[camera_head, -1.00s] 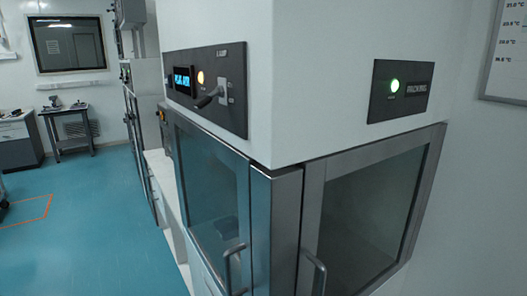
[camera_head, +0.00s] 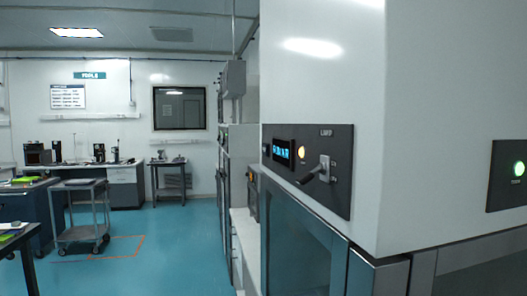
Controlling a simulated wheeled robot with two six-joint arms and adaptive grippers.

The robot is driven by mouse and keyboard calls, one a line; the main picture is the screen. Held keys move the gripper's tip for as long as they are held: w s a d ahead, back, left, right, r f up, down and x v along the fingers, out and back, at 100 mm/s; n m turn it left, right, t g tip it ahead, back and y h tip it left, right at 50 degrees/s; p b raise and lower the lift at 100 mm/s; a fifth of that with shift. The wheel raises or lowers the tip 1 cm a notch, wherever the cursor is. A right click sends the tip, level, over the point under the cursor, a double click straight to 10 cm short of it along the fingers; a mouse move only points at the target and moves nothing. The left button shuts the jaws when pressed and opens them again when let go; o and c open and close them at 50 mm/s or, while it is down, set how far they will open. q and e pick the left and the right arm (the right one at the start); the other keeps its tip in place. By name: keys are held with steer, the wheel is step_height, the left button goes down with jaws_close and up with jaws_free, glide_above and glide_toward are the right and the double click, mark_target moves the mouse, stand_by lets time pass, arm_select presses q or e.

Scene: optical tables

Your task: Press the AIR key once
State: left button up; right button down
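No key with a readable AIR label shows. A dark control panel (camera_head: 308,166) is on the near cabinet's left face. A second dark panel (camera_head: 507,176) with a glowing green round light (camera_head: 519,169) is at the right edge, partly cut off. Its lettering is too small to read. Neither of my grippers is in view.
The white cabinet (camera_head: 439,101) with glass doors fills the right side. A grey cart (camera_head: 80,212) stands on the blue floor at left, near an orange floor outline (camera_head: 130,251). Benches (camera_head: 126,185) line the back wall. The floor between is clear.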

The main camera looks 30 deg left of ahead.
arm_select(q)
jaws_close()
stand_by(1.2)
